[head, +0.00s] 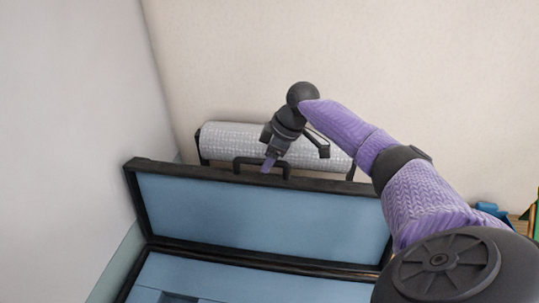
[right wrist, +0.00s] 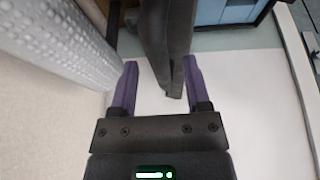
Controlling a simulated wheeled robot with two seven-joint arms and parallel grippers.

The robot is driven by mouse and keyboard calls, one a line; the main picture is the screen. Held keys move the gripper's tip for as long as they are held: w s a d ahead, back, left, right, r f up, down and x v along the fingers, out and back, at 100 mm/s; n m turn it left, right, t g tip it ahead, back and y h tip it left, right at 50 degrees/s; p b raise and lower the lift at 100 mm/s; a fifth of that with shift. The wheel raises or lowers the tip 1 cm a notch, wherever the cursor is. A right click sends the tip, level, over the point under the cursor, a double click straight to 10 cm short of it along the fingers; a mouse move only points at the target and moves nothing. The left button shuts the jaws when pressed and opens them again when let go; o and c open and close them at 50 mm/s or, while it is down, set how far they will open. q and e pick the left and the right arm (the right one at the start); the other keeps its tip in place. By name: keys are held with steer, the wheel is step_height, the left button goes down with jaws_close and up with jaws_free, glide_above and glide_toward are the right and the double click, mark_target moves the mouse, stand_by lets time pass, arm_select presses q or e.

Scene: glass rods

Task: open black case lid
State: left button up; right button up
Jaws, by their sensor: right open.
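The black case (head: 235,277) is at the bottom of the head view, with a pale blue lining and a recess partly cut off by the frame. Its lid (head: 262,212) stands raised, showing its blue inner face, with a black handle (head: 240,167) on the top edge. My right gripper (head: 269,164) points down at that handle. In the right wrist view, the purple fingers (right wrist: 160,72) are spread apart, with a dark bar of the lid or handle running between them; contact is unclear. My left gripper is not in view.
A silver-white textured roll (head: 228,142) in a black frame is close behind the lid, by the beige wall. A grey wall (head: 75,110) stands at the left. Small blue and green items (head: 492,210) are at the right edge.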

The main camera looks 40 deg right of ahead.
jaws_close()
stand_by(1.4)
